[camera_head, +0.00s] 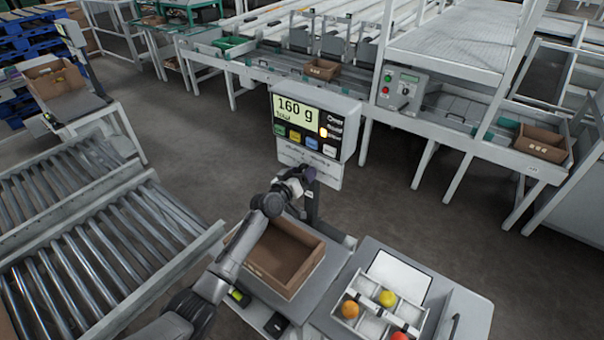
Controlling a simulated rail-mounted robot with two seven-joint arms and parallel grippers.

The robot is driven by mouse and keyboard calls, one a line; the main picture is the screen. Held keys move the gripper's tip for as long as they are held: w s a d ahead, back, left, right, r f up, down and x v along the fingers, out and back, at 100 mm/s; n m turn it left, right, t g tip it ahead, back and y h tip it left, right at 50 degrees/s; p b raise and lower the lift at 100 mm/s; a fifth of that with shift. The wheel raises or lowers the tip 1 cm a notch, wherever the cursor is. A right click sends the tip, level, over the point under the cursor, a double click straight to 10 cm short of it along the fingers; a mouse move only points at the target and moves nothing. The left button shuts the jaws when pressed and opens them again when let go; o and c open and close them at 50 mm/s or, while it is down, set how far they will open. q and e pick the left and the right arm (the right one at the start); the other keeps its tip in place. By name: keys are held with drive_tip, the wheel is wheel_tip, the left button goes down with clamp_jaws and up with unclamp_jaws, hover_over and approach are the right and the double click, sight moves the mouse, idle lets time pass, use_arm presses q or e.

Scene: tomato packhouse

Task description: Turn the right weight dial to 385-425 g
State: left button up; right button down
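The scale head (317,125) stands on a post at the centre. Its lit display (298,112) reads 160 g, with coloured buttons and a glowing orange light below and beside it. A pale lower panel (310,165) hangs under the buttons; I cannot make out a separate right weight dial there. My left arm reaches up from the bottom, and my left gripper (308,175) is at the lower edge of that panel, partly overlapping it. Whether it touches anything, and whether its fingers are open, is too small to tell. My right gripper is not in view.
An empty-looking brown carton (318,254) sits below the scale head, beside my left arm. To its right, a white divided tray (372,325) holds yellow, orange and red tomatoes. Roller conveyors (95,245) fill the left. A packing line (440,110) runs behind, across open floor.

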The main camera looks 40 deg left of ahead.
use_arm(q)
drive_tip(key=shift+o, duration=0.5)
drive_tip(key=s+p, duration=0.3)
drive_tip(key=s, duration=1)
drive_tip(key=shift+s+d, duration=0.2)
drive_tip(key=shift+s, duration=0.2)
